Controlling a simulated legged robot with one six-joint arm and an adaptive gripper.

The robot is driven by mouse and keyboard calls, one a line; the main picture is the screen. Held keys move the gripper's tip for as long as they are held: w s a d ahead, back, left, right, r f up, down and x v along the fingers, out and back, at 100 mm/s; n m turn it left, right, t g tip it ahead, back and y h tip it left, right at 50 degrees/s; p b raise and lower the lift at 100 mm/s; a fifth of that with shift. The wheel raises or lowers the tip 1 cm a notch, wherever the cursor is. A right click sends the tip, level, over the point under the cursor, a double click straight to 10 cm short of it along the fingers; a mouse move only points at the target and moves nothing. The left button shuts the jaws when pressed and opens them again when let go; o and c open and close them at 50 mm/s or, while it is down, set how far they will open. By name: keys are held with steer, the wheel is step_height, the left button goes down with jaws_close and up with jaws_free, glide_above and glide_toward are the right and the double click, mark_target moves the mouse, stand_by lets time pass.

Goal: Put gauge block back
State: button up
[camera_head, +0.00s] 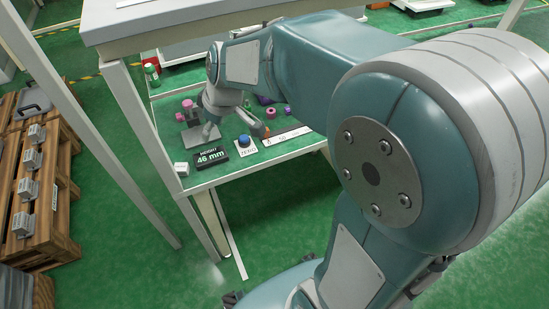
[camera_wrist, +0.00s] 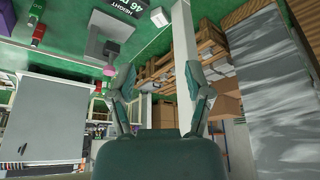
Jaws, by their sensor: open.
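A small white block (camera_head: 182,169), which looks like the gauge block, sits at the near left corner of the green-topped table (camera_head: 218,177). It also shows at the top of the wrist view (camera_wrist: 159,17). Beside it stands the black height display (camera_head: 211,157) reading 46 mm. A grey stand with a pink part (camera_head: 187,111) is behind them. My gripper (camera_head: 236,128) is over the table, right of the stand. In the wrist view my gripper (camera_wrist: 162,87) has its fingers spread wide with nothing between them, and the white block is beyond them.
A blue button (camera_head: 244,141) on a ZERO plate and a ruler strip (camera_head: 287,135) lie right of the display. Pink and purple pieces (camera_head: 265,107) lie behind. A raised white bench top (camera_head: 160,20) overhangs the back. Wooden pallets (camera_head: 45,190) stand left.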

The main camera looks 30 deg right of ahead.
steer(key=s+d+r+m+h, duration=0.1)
steer(key=s+d+r+m, duration=0.1)
steer(key=s, duration=0.4)
steer(key=s+d+r+m+t+h, duration=0.1)
steer(key=s+d+r+m, duration=0.1)
steer(key=s, duration=0.4)
steer(key=s+d+r+m+t, duration=0.1)
steer(key=s+d+r+m, duration=0.1)
steer(key=s, duration=0.4)
steer(key=shift+s+d+m+h, duration=0.15)
steer(key=shift+s+m+h, duration=0.2)
steer(key=shift+m, duration=0.55)
steer(key=shift+w, duration=0.1)
